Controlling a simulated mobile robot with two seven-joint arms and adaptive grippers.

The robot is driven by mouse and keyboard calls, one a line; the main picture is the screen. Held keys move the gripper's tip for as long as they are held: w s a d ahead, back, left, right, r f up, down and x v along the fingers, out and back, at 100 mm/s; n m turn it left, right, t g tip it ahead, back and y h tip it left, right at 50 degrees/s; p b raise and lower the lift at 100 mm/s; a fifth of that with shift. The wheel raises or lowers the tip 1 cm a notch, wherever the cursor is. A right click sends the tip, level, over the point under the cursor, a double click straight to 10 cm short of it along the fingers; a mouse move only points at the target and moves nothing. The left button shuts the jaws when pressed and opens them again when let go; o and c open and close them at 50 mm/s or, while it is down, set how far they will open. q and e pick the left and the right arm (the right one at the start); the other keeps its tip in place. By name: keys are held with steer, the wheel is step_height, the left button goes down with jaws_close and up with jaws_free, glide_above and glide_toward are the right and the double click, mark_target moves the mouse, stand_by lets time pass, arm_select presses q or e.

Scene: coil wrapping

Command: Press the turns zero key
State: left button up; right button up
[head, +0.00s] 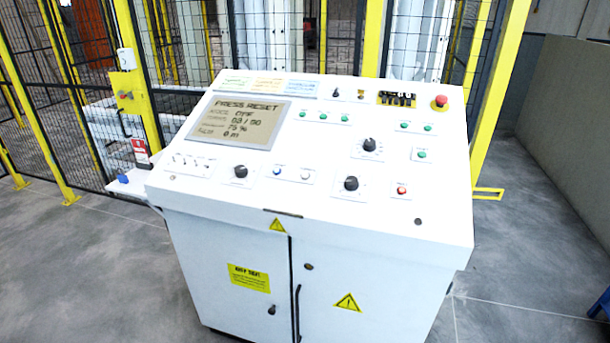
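The white control console (330,220) fills the middle of the head view, with its sloped panel facing me. Its grey screen (237,122) reads PRESS RESET, with smaller lines below that seem to show a mode OFF and a turns count. Low on the panel are a blue button (277,171) and a white button (306,174) side by side. Several green buttons (323,117) sit higher up, and a red button (402,190) is at the lower right. The key labels are too small to read, so I cannot tell which is the turns zero key. Neither gripper is in view.
A red emergency stop (440,101) is at the panel's top right. Black knobs (351,184) stand up from the panel, and small switches (192,162) are at its left. Yellow-framed mesh fencing (500,85) stands behind the console.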

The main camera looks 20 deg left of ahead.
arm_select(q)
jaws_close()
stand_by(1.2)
